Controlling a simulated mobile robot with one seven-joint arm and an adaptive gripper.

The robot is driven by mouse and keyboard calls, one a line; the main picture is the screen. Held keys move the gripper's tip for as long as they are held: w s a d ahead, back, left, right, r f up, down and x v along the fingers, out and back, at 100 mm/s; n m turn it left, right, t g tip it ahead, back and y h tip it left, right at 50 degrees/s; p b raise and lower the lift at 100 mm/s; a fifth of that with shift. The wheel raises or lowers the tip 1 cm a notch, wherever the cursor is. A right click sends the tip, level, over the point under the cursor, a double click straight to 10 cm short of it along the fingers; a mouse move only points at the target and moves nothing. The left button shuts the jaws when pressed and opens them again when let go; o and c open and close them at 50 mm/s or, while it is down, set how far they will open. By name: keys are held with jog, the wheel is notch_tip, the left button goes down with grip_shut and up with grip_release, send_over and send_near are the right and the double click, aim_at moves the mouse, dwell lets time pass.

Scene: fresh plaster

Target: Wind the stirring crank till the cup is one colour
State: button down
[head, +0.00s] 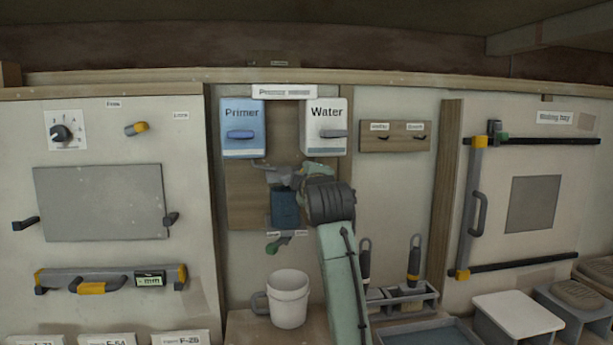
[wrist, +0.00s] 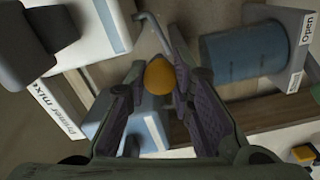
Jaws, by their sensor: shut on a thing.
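The mixing cup (head: 285,208) hangs under the two dispensers as a dark blue cylinder. It shows larger in the wrist view (wrist: 237,62), plain blue on the side I see. I see no clear streaks, but its far side is hidden. The crank shows as a bent grey rod (wrist: 148,32) with a round orange knob (wrist: 158,78). My gripper (wrist: 157,72) is shut on the knob, a finger on each side. In the head view my gripper (head: 300,172) is just above the cup, and my wrist hides the knob.
Blue Primer (head: 242,130) and white Water (head: 325,128) dispensers hang above. A green-handled lever (head: 278,244) is below the cup, with a white bucket (head: 290,300) under it. A tool rack (head: 405,300) stands right of my arm. A wall panel (head: 105,203) is at left.

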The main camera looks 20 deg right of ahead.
dwell(0.3)
jog(key=c, duration=1.4)
grip_release()
jog(key=shift+o, duration=0.2)
jog(key=v, duration=1.2)
